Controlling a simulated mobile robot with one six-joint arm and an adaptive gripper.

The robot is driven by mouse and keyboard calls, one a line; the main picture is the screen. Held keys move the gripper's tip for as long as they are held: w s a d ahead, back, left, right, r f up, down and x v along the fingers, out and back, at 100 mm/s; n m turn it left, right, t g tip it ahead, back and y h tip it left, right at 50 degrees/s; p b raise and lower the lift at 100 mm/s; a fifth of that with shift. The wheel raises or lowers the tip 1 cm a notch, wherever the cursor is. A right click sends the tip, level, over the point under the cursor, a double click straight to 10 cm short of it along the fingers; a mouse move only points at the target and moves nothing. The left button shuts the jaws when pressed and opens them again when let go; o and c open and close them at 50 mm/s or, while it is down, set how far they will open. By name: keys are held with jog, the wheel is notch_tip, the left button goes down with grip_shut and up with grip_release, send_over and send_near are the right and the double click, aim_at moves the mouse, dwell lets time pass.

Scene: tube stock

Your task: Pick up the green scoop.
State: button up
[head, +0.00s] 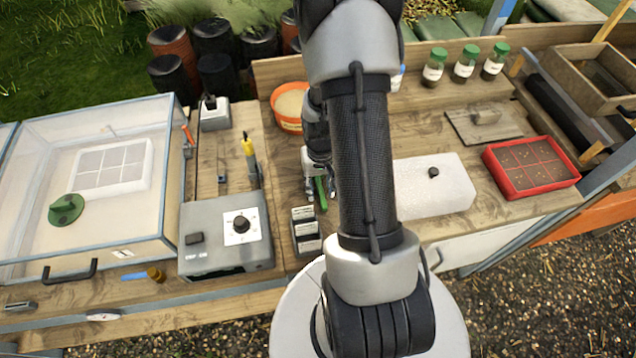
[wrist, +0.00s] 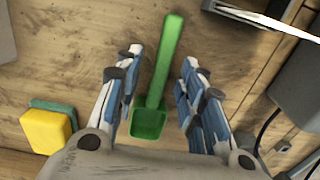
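The green scoop (head: 321,193) lies on the wooden bench, seen in the head view just beside my gripper and partly hidden by my arm. In the wrist view the scoop (wrist: 157,80) lies between the two fingers, its handle pointing up the picture and its bowl near the palm. My gripper (wrist: 169,65) is open, with a finger on each side of the scoop and a visible gap to the handle on both sides. In the head view my gripper (head: 322,198) points down at the bench.
A label holder (head: 305,230) stands close in front of the scoop. A grey control box (head: 225,232) is to the left, an orange-rimmed bowl (head: 288,106) behind. A yellow-and-green sponge (wrist: 47,130) lies near the gripper.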

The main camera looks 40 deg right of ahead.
aim_at(320, 189)
jog(key=shift+c, duration=0.4)
grip_shut()
notch_tip(320, 189, up, 20)
jog(key=p, duration=0.5)
